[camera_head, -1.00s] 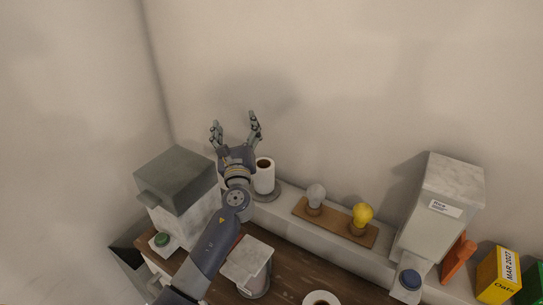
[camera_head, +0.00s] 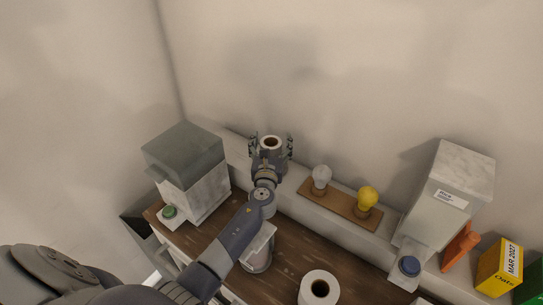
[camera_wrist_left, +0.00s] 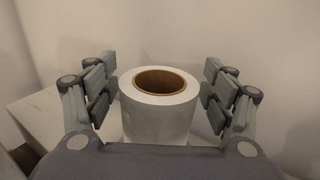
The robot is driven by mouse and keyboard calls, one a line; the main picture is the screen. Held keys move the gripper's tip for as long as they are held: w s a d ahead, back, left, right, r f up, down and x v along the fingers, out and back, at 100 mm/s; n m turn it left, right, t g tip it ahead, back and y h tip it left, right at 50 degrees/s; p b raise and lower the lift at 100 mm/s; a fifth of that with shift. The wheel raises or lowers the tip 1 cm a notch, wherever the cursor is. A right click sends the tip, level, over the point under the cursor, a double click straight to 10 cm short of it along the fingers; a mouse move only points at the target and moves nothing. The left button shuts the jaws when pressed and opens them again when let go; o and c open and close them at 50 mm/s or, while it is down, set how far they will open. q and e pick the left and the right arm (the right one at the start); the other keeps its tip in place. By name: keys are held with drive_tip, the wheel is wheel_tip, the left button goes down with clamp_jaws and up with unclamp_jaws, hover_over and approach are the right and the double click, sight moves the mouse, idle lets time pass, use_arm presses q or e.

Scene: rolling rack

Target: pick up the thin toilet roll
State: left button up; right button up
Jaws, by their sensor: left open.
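The thin toilet roll (camera_head: 271,143), white with a brown core, stands upright on the back ledge. It also shows in the left wrist view (camera_wrist_left: 157,118), in the middle between the fingers. My left gripper (camera_head: 271,146) is open, with one finger on each side of the roll. In the left wrist view a small gap shows on each side, so the fingers do not grip it. The roll's lower part is hidden behind my gripper. A wider white roll (camera_head: 319,287) stands on the wooden surface at the front. My right gripper is not in view.
A grey-topped dispenser (camera_head: 187,173) stands left of my gripper. A wooden board (camera_head: 340,204) with a grey bulb and a yellow bulb lies to the right. A rice dispenser (camera_head: 446,195) and an oats box (camera_head: 500,271) stand farther right. A canister (camera_head: 258,256) is under my forearm.

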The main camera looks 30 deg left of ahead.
use_arm(q)
drive_tip(key=shift+w+a, duration=0.1)
drive_tip(key=shift+w, duration=0.1)
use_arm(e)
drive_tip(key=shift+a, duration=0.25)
use_arm(q)
drive_tip(key=c, duration=1.1)
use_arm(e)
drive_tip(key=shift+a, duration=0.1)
use_arm(q)
drive_tip(key=shift+r, duration=0.15)
drive_tip(key=shift+r, duration=0.35)
drive_tip(key=shift+r+p, duration=1.3)
drive_tip(key=shift+r, duration=3.25)
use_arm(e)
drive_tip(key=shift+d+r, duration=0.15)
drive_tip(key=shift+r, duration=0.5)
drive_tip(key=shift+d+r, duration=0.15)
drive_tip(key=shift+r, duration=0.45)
